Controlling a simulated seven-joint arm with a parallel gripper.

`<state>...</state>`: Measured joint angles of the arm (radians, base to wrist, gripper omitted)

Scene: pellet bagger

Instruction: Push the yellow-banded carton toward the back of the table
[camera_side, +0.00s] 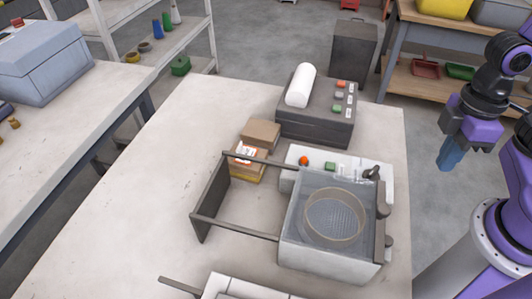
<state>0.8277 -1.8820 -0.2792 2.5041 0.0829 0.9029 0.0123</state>
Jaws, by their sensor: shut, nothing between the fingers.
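The yellow-banded carton (247,175) sits on the table (140,190), partly hidden behind the upper rail of a dark frame. It is a brown box with a white and orange label and a yellow band low on its side. A plain brown carton (261,133) stands right behind it; I cannot tell whether they touch. My gripper (450,160) is shut and empty, with blue fingertips pointing down. It is at the right of the picture, beyond the table's right edge and well apart from the carton.
The bagger (330,255) with a round mesh opening and dark frame (212,200) fills the table's front middle. A control panel (300,158) with buttons lies behind it. A dark box (305,127) with a white roll stands at the back right. The table's left side is clear.

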